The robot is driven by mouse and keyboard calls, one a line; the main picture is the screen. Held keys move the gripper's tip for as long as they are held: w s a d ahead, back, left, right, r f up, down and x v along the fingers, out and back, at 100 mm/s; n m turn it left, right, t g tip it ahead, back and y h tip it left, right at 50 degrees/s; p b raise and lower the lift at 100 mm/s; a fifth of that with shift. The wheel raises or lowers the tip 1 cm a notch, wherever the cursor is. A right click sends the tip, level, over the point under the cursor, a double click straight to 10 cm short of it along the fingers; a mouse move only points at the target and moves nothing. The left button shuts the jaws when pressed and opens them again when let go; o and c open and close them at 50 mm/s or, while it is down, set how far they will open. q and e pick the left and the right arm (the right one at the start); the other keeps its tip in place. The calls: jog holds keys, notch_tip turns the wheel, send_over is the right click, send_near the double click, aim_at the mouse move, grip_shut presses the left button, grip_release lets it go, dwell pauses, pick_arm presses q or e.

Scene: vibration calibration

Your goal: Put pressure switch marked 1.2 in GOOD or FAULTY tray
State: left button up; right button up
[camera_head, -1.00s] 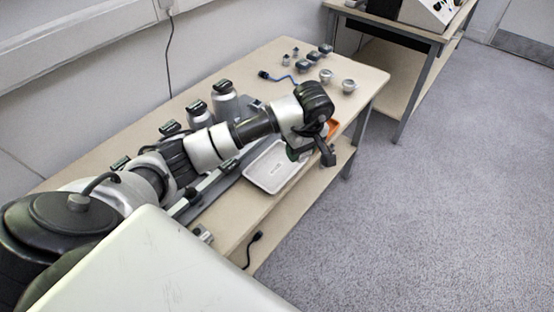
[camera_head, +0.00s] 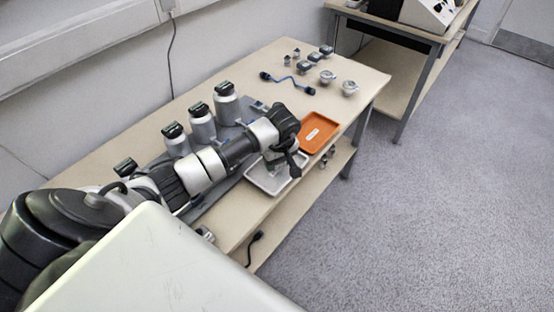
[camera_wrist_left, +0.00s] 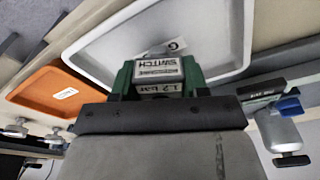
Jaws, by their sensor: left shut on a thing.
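My left gripper (camera_head: 289,163) is over the white tray (camera_head: 265,186) near the table's front edge. The switch is hidden behind the hand in the head view. The white tray (camera_wrist_left: 217,35) fills much of the wrist view behind the switch; its label shows a "G", the rest is covered. I cannot tell whether the switch touches the tray. The orange tray (camera_head: 331,133) lies beside the white one, its label unreadable. My right gripper is not in view.
Several grey bottle-like units with dark tops (camera_head: 227,104) stand behind my left arm. A blue cable (camera_head: 290,82), dark-blue parts (camera_head: 314,57) and round metal gauges (camera_head: 349,88) lie at the table's far end. The tabletop between them and the orange tray is clear.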

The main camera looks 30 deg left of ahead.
pick_arm(q)
jog(key=shift+f, duration=0.2)
jog(key=o, duration=1)
jog(key=shift+r, duration=0.1)
jog(key=shift+o, duration=0.2)
jog(key=shift+r, duration=0.55)
notch_tip(320, 180, up, 11)
jog(key=d, duration=0.1)
jog(key=shift+s+d, duration=0.35)
jog(key=shift+s, duration=0.1)
